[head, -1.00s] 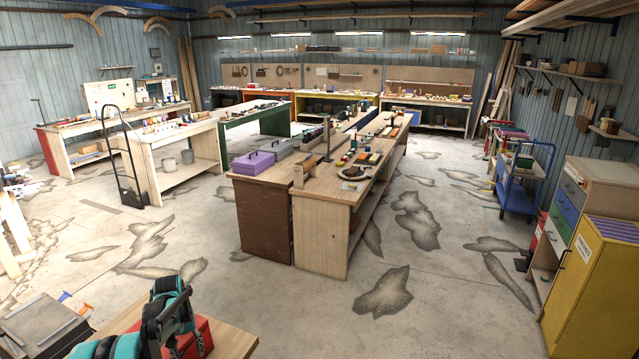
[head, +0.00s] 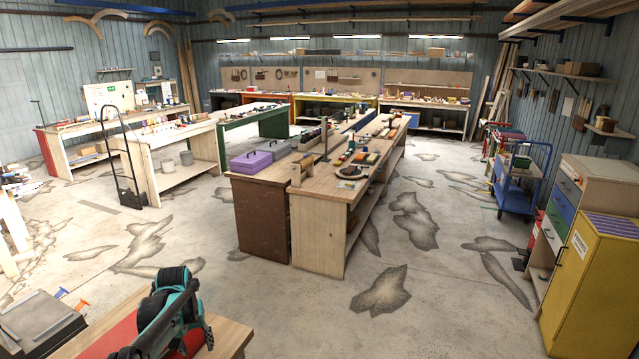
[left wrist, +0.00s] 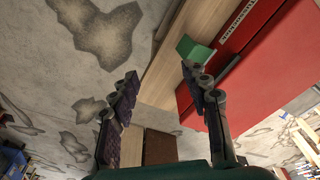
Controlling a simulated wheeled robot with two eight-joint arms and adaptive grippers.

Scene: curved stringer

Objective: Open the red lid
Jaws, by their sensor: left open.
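A red box with a flat red top, seemingly the lid (head: 112,337), sits on a wooden table at the bottom left of the head view. My left gripper (head: 152,335), teal and black, is over the box and hides part of it. In the left wrist view the red box (left wrist: 262,62) fills the upper right, with a dark seam and a pale label strip. My left gripper (left wrist: 160,76) is open and empty there. A small green piece (left wrist: 196,52) at the box's edge shows beside the right-hand fingertip; I cannot tell whether they touch. My right gripper is out of view.
The wooden table (head: 232,338) has bare wood around the red box. A grey case (head: 40,325) lies left of it. A long workbench (head: 320,225) with tools and a purple box (head: 252,161) stands ahead. A yellow cabinet (head: 590,290) is at the right. Open floor lies between.

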